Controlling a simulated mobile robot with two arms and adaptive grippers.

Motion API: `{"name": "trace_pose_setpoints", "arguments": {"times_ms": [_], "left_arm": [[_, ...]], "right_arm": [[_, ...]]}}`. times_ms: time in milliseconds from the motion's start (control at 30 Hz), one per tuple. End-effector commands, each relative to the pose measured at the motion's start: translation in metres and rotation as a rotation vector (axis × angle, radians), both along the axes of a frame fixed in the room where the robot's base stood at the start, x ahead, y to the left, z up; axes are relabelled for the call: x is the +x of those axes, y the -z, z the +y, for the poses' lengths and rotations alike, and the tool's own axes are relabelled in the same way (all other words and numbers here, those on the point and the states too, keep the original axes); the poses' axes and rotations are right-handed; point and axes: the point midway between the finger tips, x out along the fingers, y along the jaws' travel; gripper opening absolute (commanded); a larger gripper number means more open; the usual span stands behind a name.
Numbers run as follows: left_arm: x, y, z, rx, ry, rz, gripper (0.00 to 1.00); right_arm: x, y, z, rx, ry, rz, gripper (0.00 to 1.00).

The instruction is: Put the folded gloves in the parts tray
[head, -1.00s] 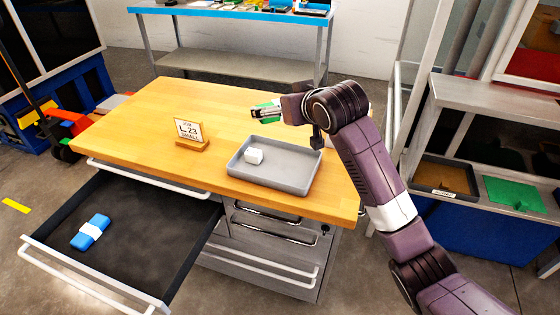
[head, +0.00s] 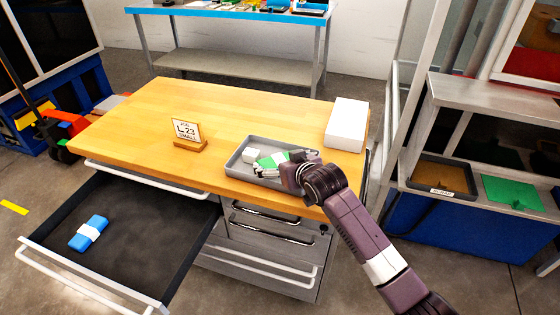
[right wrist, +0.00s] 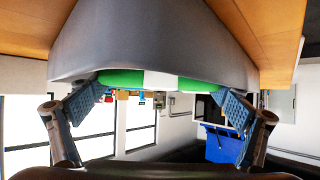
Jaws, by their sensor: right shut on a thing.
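The grey parts tray (head: 231,165) lies on the wooden bench near its front edge. My right gripper (head: 277,167) is over the right part of the tray, shut on a green bundle with a white band (head: 266,161), which looks like folded gloves. In the right wrist view the green bundle (right wrist: 120,77) spans between the fingers, close against the grey tray (right wrist: 150,40); whether it touches the tray floor I cannot tell. A blue bundle with a white band (head: 80,239) lies in the open drawer (head: 140,245). My left gripper is not in view.
A small white block (head: 249,155) sits in the tray's left part. A job sign (head: 187,134) stands left of the tray, and a white box (head: 346,124) stands behind it to the right. The bench's left part is clear. The open drawer juts out at front left.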

Motion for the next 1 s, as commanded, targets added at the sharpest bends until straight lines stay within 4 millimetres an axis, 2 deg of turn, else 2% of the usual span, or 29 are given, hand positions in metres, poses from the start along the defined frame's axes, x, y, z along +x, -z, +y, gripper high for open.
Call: {"name": "trace_pose_setpoints", "arguments": {"times_ms": [367,400,433,800,1000], "left_arm": [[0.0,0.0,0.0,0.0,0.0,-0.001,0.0],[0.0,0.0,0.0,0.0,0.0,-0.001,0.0],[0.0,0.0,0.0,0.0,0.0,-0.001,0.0],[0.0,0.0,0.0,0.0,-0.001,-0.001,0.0],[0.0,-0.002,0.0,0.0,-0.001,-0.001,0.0]], "right_arm": [[0.0,0.004,0.0,0.0,0.0,-0.001,0.69],[0.0,0.003,0.0,0.0,0.0,-0.001,0.98],[0.0,0.003,0.0,0.0,0.0,-0.001,1.0],[0.0,-0.001,0.0,0.001,0.0,-0.002,1.0],[-0.015,-0.009,-0.007,0.0,0.0,-0.002,1.0]]}}
